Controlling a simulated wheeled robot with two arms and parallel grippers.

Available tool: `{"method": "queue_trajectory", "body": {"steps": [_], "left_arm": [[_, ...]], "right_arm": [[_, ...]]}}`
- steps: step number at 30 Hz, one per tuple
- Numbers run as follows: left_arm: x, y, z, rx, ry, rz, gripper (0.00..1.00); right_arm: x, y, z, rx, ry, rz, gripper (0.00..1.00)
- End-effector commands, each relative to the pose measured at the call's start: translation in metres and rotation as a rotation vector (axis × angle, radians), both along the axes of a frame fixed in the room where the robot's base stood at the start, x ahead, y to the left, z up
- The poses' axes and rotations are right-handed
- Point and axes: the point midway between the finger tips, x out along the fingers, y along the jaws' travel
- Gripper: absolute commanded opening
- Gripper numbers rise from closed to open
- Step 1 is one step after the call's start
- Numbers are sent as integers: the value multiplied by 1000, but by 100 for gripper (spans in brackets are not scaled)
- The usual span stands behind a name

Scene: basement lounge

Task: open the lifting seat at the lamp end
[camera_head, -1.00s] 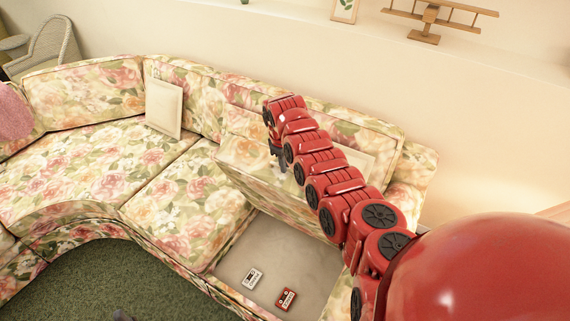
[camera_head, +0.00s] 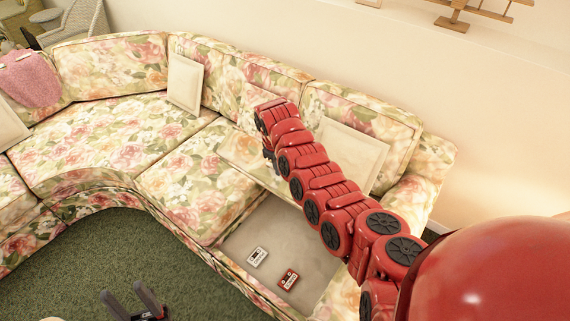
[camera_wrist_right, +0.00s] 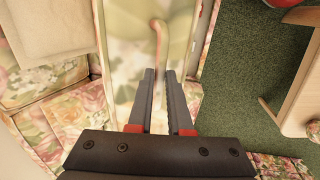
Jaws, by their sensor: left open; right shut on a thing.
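The lifting seat (camera_head: 240,152) at the right end of the floral sofa is raised and tilted, with the storage box (camera_head: 238,243) open under it. My right arm reaches across the seat from the lower right. My right gripper (camera_wrist_right: 161,72) is shut on a pinkish strap loop (camera_wrist_right: 158,25) in front of the floral seat panel in the right wrist view. In the head view my arm hides most of that grip. My left gripper (camera_head: 132,297) is open and empty above the green carpet, away from the sofa. No lamp is in view.
A white cassette (camera_head: 257,257) and a red cassette (camera_head: 288,279) lie in the storage box. A cream cushion (camera_head: 185,83) leans on the backrest. A pink throw (camera_head: 30,78) hangs at the far left. The carpet (camera_head: 75,250) in front is clear.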

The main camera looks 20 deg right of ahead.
Motion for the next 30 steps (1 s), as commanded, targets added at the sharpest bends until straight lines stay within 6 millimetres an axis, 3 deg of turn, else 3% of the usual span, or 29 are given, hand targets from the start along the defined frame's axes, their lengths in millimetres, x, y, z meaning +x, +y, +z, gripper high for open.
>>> {"method": "queue_trajectory", "body": {"steps": [2,3,8,23,30], "left_arm": [[0,0,0,0,0,0,50],[0,0,0,0,0,0,50],[0,0,0,0,0,0,50],[0,0,-2,0,0,0,50],[0,0,-19,0,0,0,50]], "right_arm": [[0,1,1,0,-1,1,0],[0,1,1,1,-1,2,19],[1,1,1,1,-1,2,47],[1,1,4,1,-4,2,47],[0,6,36,0,-9,2,47]]}}
